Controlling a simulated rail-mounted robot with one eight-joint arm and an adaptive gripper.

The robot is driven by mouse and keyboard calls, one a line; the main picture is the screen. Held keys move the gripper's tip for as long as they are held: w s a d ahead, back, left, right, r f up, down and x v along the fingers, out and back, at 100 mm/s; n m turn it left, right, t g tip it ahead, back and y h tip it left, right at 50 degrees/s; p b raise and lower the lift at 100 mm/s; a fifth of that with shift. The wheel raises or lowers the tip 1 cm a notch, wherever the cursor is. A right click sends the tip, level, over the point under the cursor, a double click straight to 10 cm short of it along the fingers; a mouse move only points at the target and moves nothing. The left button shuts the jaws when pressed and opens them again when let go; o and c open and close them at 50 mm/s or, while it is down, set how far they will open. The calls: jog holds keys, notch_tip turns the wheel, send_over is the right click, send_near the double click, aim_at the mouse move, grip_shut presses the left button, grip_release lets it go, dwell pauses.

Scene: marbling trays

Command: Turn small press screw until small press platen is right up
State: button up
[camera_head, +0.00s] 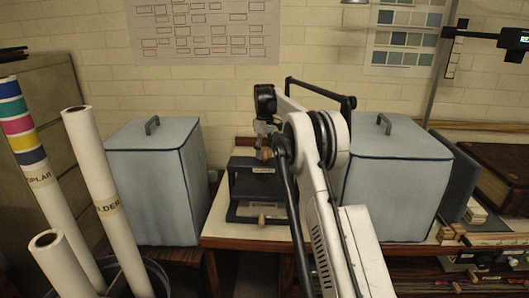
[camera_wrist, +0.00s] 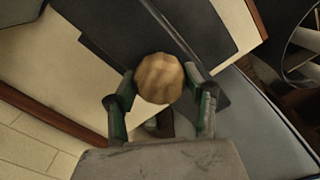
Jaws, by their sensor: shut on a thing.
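The small press (camera_head: 247,183) is a dark grey frame on the table between two blue-grey covered boxes. Its screw has a round wooden knob, which shows in the wrist view (camera_wrist: 160,85) as a pale, lobed top. My gripper (camera_head: 265,146) is above the press, pointing down. In the wrist view its two fingers (camera_wrist: 160,74) are on opposite sides of the knob and shut on it. A dark plate of the press (camera_wrist: 185,30) shows beyond the knob. The screw's shaft is hidden, and I cannot tell the platen's exact height.
A covered box stands left (camera_head: 153,190) and another right (camera_head: 395,185), close to my arm. Tall paper rolls (camera_head: 107,200) stand at the left. A small wooden piece (camera_head: 262,219) lies at the front of the press. Light table surface (camera_head: 222,215) shows left of the press.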

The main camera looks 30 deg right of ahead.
aim_at(265, 149)
dwell(0.3)
jog(key=o, duration=1.2)
jog(key=shift+c, duration=0.2)
jog(key=shift+r, duration=0.15)
notch_tip(265, 149, up, 12)
